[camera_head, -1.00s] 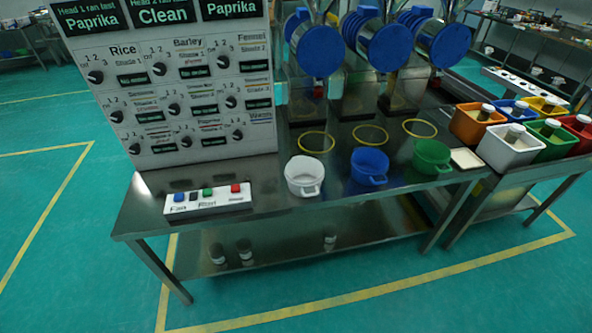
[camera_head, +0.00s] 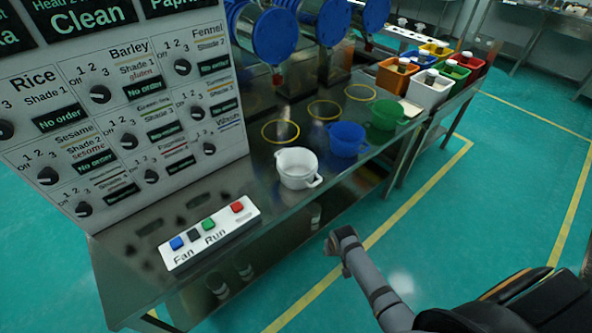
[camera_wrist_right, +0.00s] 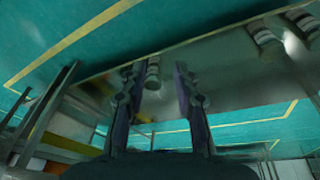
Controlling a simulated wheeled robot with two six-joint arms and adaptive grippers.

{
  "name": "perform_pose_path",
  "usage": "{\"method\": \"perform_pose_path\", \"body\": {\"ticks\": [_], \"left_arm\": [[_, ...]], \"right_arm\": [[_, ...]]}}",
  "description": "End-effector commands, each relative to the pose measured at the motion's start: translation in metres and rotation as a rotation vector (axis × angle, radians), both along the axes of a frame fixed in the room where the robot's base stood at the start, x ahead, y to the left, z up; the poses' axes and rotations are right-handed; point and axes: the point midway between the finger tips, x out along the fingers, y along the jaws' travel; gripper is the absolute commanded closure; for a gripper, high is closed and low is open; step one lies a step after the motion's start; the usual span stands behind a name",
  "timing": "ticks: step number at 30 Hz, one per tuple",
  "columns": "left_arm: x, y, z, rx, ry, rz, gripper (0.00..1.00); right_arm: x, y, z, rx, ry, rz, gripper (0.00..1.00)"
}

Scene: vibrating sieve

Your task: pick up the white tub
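The white tub (camera_head: 297,170) stands upright on the steel table, close to its front edge, with a handle towards the front right. Nothing holds it. My right arm comes in from the lower right of the head view, in front of the table and apart from the tub; its fingers are not clear there. In the right wrist view my right gripper (camera_wrist_right: 157,72) has its two fingers spread, with nothing held between them. The tub cannot be made out in that view. My left gripper is not in view.
A blue tub (camera_head: 347,140) and a green tub (camera_head: 384,115) stand right of the white one. A button box (camera_head: 210,234) lies to its left, below a large control panel (camera_head: 120,110). Blue-capped machine heads (camera_head: 275,36) rise behind. Small jars (camera_head: 243,271) stand on the lower shelf.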

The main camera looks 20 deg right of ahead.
Motion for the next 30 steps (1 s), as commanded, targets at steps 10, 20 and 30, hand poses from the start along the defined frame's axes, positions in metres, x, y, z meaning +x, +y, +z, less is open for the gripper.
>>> {"method": "perform_pose_path", "body": {"ticks": [10, 20, 30], "left_arm": [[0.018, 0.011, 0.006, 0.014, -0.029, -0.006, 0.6], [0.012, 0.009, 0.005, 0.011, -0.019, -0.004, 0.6], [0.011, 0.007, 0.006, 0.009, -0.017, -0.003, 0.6]], "right_arm": [[0.104, 0.007, 0.221, 0.037, -0.125, -0.134, 0.69], [0.182, 0.0, 0.286, 0.094, -0.154, -0.28, 0.69], [0.2, -0.002, 0.279, 0.105, -0.153, -0.305, 0.69]]}}
